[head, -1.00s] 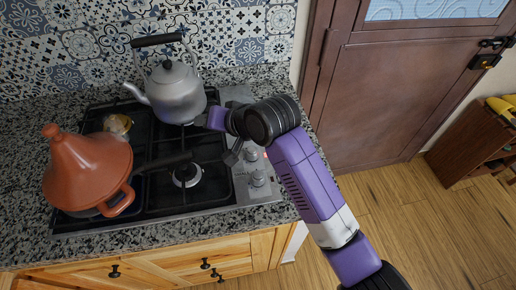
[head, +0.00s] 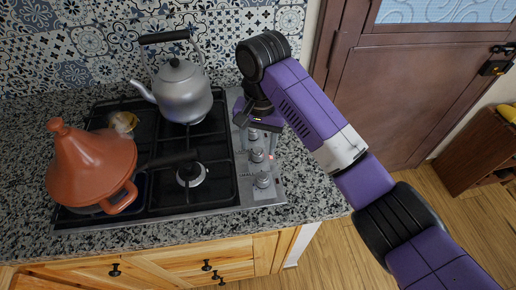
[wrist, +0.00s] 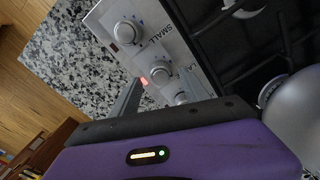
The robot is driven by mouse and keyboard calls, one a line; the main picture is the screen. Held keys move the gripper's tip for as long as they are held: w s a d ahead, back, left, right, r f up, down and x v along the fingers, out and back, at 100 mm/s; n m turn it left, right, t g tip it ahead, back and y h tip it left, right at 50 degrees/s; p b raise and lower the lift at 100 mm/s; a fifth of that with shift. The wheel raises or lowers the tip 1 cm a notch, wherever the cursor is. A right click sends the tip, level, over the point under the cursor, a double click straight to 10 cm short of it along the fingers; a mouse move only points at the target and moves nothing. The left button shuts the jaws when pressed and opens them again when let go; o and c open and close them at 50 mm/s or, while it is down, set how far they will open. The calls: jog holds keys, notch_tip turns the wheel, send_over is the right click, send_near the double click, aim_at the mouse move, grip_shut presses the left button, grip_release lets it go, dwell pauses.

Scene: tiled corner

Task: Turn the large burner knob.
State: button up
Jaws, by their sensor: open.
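The stove's control panel (head: 240,192) runs down its right side with a row of silver knobs. The front knob (head: 264,180) has the word SMALL beside it, clear in the wrist view (wrist: 128,32). The middle knob (head: 257,155) has a partly hidden label starting "LA" in the wrist view (wrist: 160,73), so it appears to be the large burner knob. A third knob (wrist: 181,97) behind it is partly covered by my gripper. My gripper (head: 258,126) is open and empty, above the rear part of the panel. I cannot tell whether a finger touches a knob.
A grey kettle (head: 180,95) stands on the rear burner, close left of my gripper. A terracotta tagine (head: 90,165) sits at the left of the stove. A pan handle (head: 172,160) crosses the grates. Speckled counter (head: 310,190) lies free to the right.

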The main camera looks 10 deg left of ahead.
jog(key=shift+f, duration=1.25)
grip_shut()
